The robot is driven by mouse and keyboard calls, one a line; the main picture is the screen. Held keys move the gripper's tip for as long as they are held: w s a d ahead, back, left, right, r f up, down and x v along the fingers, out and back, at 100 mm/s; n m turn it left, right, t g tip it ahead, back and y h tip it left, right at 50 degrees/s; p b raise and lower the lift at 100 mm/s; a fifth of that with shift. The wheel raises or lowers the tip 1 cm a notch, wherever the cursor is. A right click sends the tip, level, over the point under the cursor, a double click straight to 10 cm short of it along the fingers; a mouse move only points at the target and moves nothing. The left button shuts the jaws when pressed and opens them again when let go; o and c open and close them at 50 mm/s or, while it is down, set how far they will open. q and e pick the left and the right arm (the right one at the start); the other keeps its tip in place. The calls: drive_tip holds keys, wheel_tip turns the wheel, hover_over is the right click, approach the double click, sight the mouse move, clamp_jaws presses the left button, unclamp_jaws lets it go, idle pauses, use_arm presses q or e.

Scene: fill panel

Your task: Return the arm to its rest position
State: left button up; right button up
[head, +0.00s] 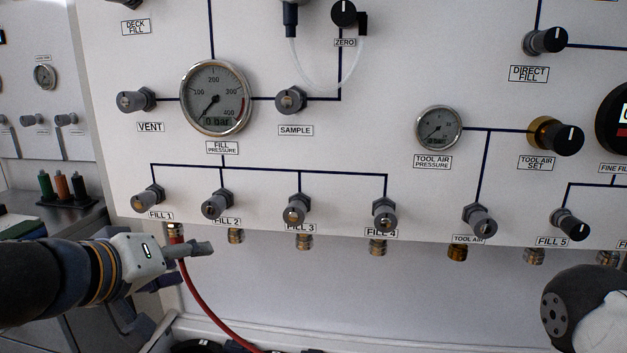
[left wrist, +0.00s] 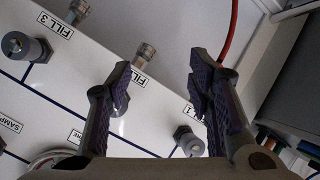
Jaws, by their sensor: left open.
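My left gripper (head: 203,248) reaches in from the left, in front of the lower edge of the white panel (head: 330,200), close to the FILL 1 fitting. In the left wrist view my left gripper (left wrist: 158,82) shows its two purple-padded fingers wide apart with nothing between them. A red hose (head: 200,300) hangs from the fitting under FILL 1 (head: 174,230) and passes behind the gripper. My right gripper is not in view; only a part of my right arm shows at the lower right.
Grey valve knobs for FILL 2 (head: 217,203), FILL 3 (head: 296,208) and FILL 4 (head: 384,212) stick out above brass fittings. A FILL PRESSURE gauge (head: 215,95) sits above. A side bench (head: 60,215) with coloured bottles stands at the left. Space in front of the panel's middle is clear.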

use_arm(q)
drive_tip(key=s+d+f+m+g, duration=0.15)
drive_tip(key=s+f, duration=0.25)
drive_tip(key=f, duration=0.4)
drive_tip(key=s+d+f+g, duration=0.2)
drive_tip(key=s+f+g, duration=0.15)
drive_tip(key=f, duration=0.45)
drive_tip(key=s+d+f+m+g, duration=0.1)
drive_tip(key=s+f, duration=0.3)
drive_tip(key=f, duration=0.4)
drive_tip(key=s+a+f+m+g+y, duration=0.1)
drive_tip(key=s+f, duration=0.5)
drive_tip(key=s, duration=0.6)
drive_tip(key=s+a+f+m+g+y, duration=0.1)
drive_tip(key=s+a+f+g, duration=0.2)
drive_tip(key=s, duration=0.9)
wheel_tip(320, 180, down, 3)
drive_tip(key=g, duration=0.3)
drive_tip(key=shift+a+g, duration=0.25)
drive_tip(key=shift+g, duration=0.05)
